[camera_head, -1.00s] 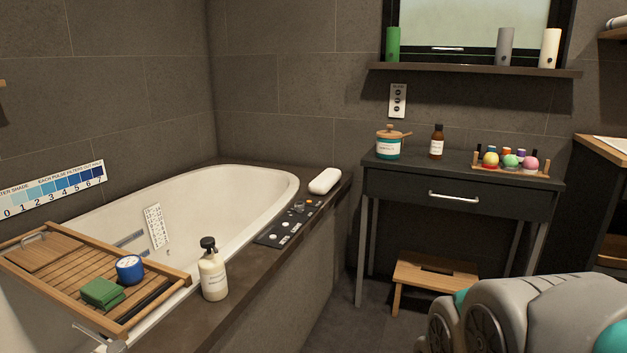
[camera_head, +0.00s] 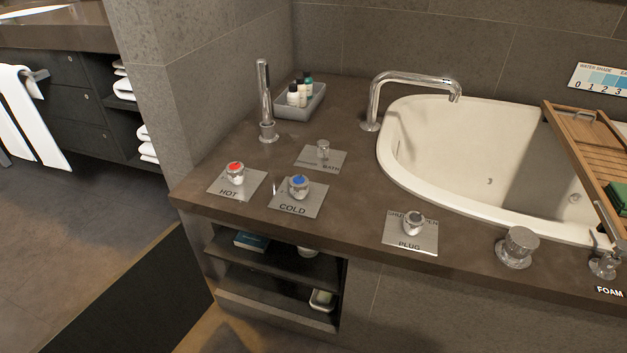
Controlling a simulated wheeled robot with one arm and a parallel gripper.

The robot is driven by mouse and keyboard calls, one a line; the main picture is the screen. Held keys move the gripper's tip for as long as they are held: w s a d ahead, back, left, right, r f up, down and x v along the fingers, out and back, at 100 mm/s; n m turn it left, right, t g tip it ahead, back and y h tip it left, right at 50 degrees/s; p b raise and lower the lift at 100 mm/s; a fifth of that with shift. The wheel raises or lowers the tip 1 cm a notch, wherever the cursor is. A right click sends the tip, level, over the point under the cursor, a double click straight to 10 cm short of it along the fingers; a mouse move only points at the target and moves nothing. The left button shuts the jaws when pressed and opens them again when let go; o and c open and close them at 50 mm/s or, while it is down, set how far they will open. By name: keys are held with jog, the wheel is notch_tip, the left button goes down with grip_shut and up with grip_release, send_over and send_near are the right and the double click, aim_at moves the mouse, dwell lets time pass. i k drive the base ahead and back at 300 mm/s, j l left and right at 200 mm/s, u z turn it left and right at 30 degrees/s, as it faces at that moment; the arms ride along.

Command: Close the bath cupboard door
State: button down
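The bath cupboard (camera_head: 275,285) is the open compartment under the left end of the bath deck, with its shelves and contents in plain sight. A dark flat panel (camera_head: 125,290) with a thin brown edge meets the cupboard's left side and runs to the lower left, out of the frame. It looks like the cupboard door standing wide open, though I cannot fully rule out a floor mat. No handle shows on it. My gripper is not in view.
The stone deck (camera_head: 340,215) overhangs the cupboard and carries the hot knob (camera_head: 235,172), cold knob (camera_head: 298,187) and plug knob (camera_head: 413,224). The bathtub (camera_head: 480,150) is to the right. Open floor (camera_head: 60,215) lies left, before a vanity with a towel (camera_head: 30,115).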

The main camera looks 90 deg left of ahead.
aim_at(150, 304)
jog(key=k+u, duration=0.35)
jog(key=k+j+u, duration=0.1)
jog(key=u, duration=0.2)
jog(key=k+j+u, duration=0.15)
jog(key=k+u, duration=0.2)
jog(key=k+j+u, duration=0.2)
jog(key=j, duration=0.2)
jog(key=k+j+u, duration=0.2)
jog(key=j, duration=0.2)
jog(key=j+u, duration=0.15)
jog(key=j, duration=0.25)
jog(key=k+j+u, duration=0.2)
jog(key=j, duration=0.7)
jog(key=k+j, duration=0.1)
jog(key=j, duration=0.4)
jog(key=k+j+z, duration=0.1)
jog(key=k+j, duration=0.25)
jog(key=j, duration=0.15)
jog(key=k+j, duration=0.35)
jog(key=j+z, duration=0.05)
jog(key=j, duration=0.05)
